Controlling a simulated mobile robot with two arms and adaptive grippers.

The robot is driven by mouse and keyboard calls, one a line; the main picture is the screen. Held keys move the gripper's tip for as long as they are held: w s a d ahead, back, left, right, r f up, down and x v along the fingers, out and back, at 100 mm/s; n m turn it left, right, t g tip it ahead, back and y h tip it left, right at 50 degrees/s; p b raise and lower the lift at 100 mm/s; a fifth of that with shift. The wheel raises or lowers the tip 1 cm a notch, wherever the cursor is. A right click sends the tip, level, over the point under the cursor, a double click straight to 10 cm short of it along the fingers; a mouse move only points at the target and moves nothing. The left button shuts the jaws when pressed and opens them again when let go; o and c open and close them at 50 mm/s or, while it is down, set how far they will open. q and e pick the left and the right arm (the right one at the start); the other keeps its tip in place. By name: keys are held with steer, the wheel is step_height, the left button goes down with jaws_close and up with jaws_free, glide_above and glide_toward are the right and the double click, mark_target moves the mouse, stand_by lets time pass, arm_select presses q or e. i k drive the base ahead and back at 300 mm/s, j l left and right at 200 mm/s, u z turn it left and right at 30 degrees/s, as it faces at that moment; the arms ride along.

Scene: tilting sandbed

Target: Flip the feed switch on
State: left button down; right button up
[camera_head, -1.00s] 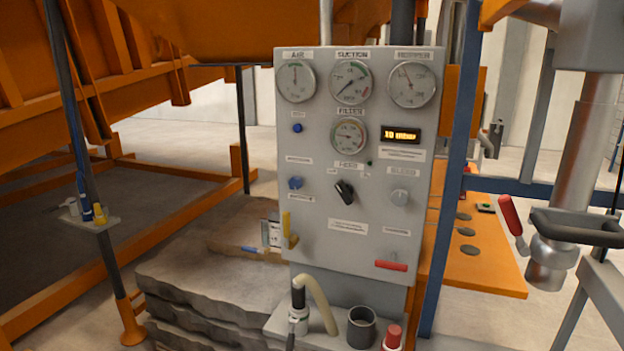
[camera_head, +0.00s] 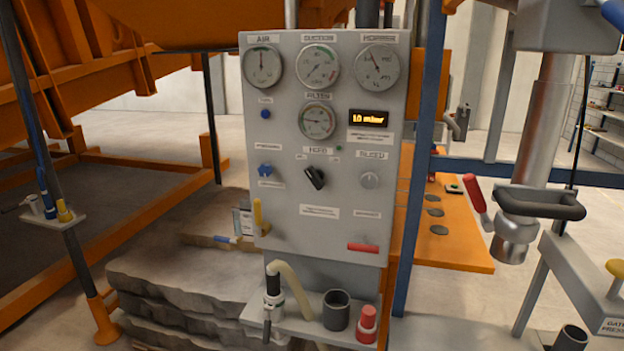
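A grey control panel (camera_head: 330,230) stands upright in the middle of the head view. The feed switch (camera_head: 315,178) is a black rotary knob below the label that seems to read "FEED". Its handle is tilted, with its upper end to the left, and small marks sit on either side above it. A small dark green lamp (camera_head: 338,148) is just above and right of it. Neither gripper shows in the head view, and nothing touches the switch.
Gauges (camera_head: 318,66) fill the panel's top. A lit display (camera_head: 369,118), a blue knob (camera_head: 265,170), a grey bleed knob (camera_head: 370,180), a yellow lever (camera_head: 258,217) and a red handle (camera_head: 362,247) surround the switch. A shelf with a hose (camera_head: 290,285) and cup (camera_head: 336,310) juts out below.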

mark_target(316, 177)
steer(key=k+l+u, duration=0.1)
steer(key=l+u, duration=0.2)
steer(key=u, duration=0.15)
steer(key=k+l+u, duration=0.15)
steer(key=u, duration=0.35)
steer(key=l, duration=0.15)
